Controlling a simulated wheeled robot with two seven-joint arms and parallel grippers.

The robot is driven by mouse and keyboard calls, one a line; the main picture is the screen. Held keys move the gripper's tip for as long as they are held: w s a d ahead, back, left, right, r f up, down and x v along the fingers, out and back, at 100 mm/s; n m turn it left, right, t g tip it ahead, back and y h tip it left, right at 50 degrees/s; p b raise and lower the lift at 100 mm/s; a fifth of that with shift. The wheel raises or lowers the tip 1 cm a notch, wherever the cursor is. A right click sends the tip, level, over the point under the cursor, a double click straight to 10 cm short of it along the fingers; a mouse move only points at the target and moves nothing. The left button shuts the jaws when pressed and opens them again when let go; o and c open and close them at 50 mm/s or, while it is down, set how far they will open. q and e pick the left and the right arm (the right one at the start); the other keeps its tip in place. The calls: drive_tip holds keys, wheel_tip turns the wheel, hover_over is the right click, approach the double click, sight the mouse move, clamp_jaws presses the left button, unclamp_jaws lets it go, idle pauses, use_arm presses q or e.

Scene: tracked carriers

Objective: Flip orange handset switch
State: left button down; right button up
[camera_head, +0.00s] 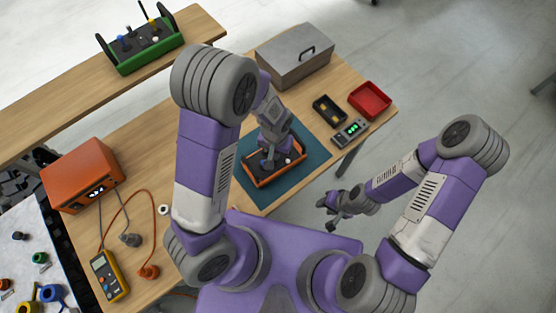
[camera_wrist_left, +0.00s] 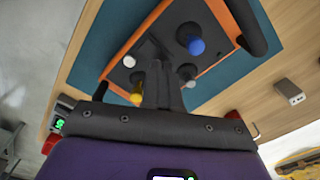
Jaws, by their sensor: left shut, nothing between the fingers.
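The orange handset (camera_head: 262,183) lies on a teal mat (camera_head: 310,150) on the table, partly hidden by my left arm in the head view. In the left wrist view its dark face (camera_wrist_left: 165,30) carries a blue-capped stick (camera_wrist_left: 195,46), a white round control (camera_wrist_left: 129,61), a pale-capped control (camera_wrist_left: 187,72) and a yellow-tipped control (camera_wrist_left: 136,99). Which one is the switch I cannot tell for sure. My left gripper (camera_wrist_left: 158,68) is shut and empty, low over the face between the white and pale controls; contact is unclear. My right gripper (camera_head: 327,213) is open and empty, off the table.
A grey case (camera_head: 295,55), black tray (camera_head: 329,110), red tray (camera_head: 370,101) and a device with green lights (camera_head: 350,132) stand beyond the mat. An orange box (camera_head: 84,175) and yellow meter (camera_head: 109,276) are at left. A green handset (camera_head: 145,55) is on the back shelf.

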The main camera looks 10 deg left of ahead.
use_arm(q)
drive_tip(key=shift+f+b, duration=0.75)
drive_tip(key=shift+f, duration=0.2)
idle(0.9)
wheel_tip(320, 180, up, 7)
drive_tip(key=p, duration=0.6)
drive_tip(key=shift+r, duration=0.1)
idle(0.6)
